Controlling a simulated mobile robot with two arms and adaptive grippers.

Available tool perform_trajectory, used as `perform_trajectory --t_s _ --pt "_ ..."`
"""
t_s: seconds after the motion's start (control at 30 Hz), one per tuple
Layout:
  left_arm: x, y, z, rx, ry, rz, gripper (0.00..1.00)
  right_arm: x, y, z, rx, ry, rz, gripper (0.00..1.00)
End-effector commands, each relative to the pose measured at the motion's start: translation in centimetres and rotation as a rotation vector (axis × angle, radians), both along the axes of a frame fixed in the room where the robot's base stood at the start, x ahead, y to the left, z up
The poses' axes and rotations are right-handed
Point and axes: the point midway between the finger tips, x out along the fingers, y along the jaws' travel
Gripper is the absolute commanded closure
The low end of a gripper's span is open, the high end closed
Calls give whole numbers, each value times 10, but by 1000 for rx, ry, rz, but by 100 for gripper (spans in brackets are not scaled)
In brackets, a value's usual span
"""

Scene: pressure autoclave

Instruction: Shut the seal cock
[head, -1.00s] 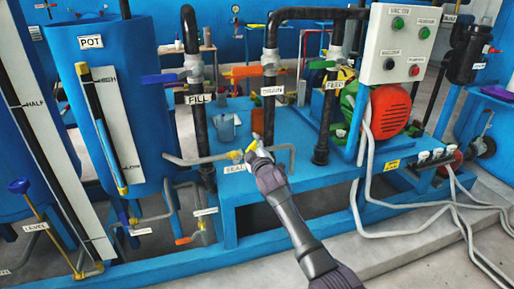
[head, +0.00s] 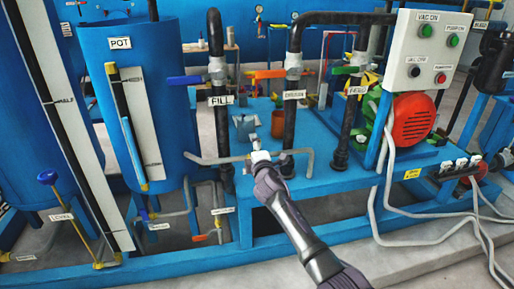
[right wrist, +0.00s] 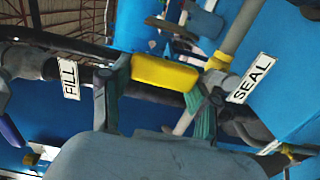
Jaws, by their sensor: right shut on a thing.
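The seal cock's yellow handle (right wrist: 165,72) shows large in the right wrist view, between the two fingers of my right gripper (right wrist: 159,86). The fingers are shut on it, one at each end. A white SEAL label (right wrist: 250,78) is just right of it. In the head view my right gripper (head: 261,158) is at the thin grey pipe (head: 212,160) in front of the blue bench. There the gripper mostly hides the cock, so I cannot tell the handle's angle. My left gripper is not in view.
The black FILL pipe (head: 221,135) and drain pipe (head: 290,125) stand upright close behind my right gripper. The POT tank (head: 172,95) is to the left. A control box (head: 426,50) and red motor (head: 411,120) are to the right.

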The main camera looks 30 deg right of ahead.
Motion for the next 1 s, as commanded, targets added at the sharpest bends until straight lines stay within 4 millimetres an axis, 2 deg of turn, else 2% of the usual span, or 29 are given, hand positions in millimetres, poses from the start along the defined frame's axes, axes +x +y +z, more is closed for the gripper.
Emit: perform_trajectory --t_s 0.5,0.53,0.6,0.7,1.0 --pt "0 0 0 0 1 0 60 1 3 -1 -27 7 1 100" --pt "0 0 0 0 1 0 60 1 3 -1 -27 7 1 37" --pt "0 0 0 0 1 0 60 1 3 -1 -26 6 1 26" --pt "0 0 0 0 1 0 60 0 2 -1 -24 7 1 12" --pt "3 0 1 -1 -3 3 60 0 2 -1 -21 5 1 12"
